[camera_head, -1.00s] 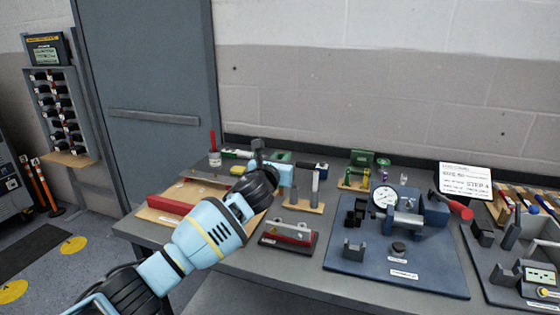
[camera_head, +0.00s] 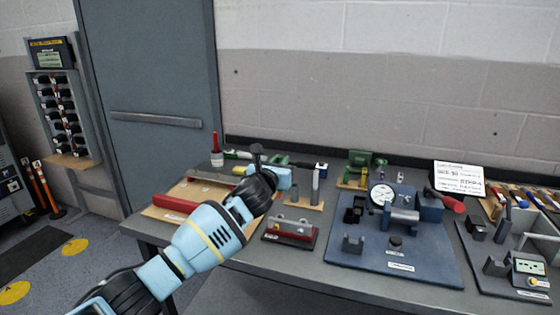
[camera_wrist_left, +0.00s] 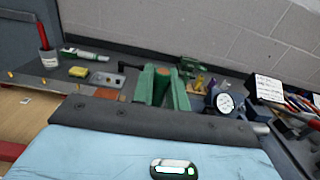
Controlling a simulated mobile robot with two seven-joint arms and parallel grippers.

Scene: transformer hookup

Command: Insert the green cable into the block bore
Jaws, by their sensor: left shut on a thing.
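My left gripper (camera_head: 281,163) reaches over the back left part of the bench, mostly hidden behind my wrist. In the left wrist view its two green fingers (camera_wrist_left: 162,86) stand close together, with a small brown-orange patch between their tips. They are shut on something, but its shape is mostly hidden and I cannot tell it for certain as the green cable. No length of green cable shows clearly. I cannot pick out the block with the bore for certain. My right gripper is not in view.
A blue fixture plate (camera_head: 347,253) with a dial gauge (camera_head: 382,195) fills the bench's right middle. A red-and-grey part (camera_head: 290,229) lies in front of my gripper, and a red bar (camera_head: 174,202) to its left. A white sign (camera_head: 459,178) stands at the back right.

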